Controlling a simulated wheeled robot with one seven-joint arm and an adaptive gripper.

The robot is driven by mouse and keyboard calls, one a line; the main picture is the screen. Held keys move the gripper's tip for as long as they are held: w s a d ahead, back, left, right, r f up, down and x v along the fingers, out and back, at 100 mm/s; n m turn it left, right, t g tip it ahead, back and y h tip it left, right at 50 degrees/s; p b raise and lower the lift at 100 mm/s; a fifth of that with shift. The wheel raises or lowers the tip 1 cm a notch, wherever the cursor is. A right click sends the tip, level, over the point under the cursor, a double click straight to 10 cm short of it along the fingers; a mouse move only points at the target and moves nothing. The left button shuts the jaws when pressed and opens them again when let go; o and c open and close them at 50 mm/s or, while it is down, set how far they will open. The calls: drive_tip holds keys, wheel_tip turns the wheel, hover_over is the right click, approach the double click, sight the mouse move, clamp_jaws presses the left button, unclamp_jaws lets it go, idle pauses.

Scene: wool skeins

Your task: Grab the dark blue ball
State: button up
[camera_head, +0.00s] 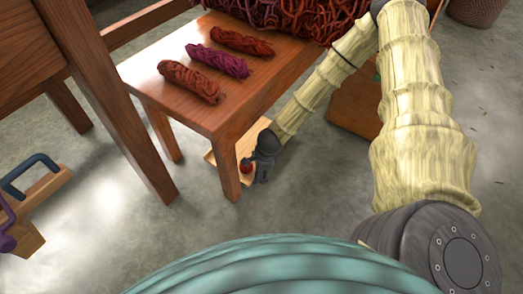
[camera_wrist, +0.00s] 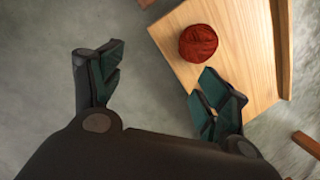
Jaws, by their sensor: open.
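No dark blue ball shows in either view. A dark red ball of wool (camera_wrist: 198,43) rests on a light wooden board (camera_wrist: 250,60) in the wrist view. In the head view the red ball (camera_head: 246,166) shows small beside my gripper (camera_head: 262,176), low by the table leg. My gripper (camera_wrist: 163,75) is open and empty, its green-padded fingers wide apart in the wrist view. The right finger overlaps the board's edge, just below the ball. The left finger is over bare floor.
A wooden table (camera_head: 225,110) bears several red and purple skeins (camera_head: 217,60) and a big wool heap (camera_head: 290,18). Its front leg (camera_head: 228,168) stands close to my gripper. A wooden piece with a dark blue handle (camera_head: 35,170) lies at left. Grey floor (camera_head: 290,205) is clear in front.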

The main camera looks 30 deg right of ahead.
drive_tip(key=w+d+r+m+t+b, duration=0.2)
drive_tip(key=w+d+r+m, duration=0.1)
drive_tip(key=w+d+m, duration=0.75)
drive_tip(key=shift+n+g+y, duration=0.3)
drive_tip(key=shift+n, duration=0.35)
drive_tip(key=f+b, duration=0.1)
drive_tip(key=f, duration=0.2)
drive_tip(key=f+b, duration=0.1)
drive_tip(key=f, duration=0.1)
drive_tip(key=shift+s+d+b, duration=0.2)
drive_tip(key=shift+s+b, duration=0.1)
drive_tip(key=shift+s, duration=0.1)
drive_tip(key=b+x, duration=0.4)
drive_tip(key=x, duration=0.1)
drive_tip(key=shift+w, duration=0.25)
drive_tip(key=shift+r, duration=0.1)
drive_tip(key=c, duration=1.1)
drive_tip(key=shift+r, duration=0.1)
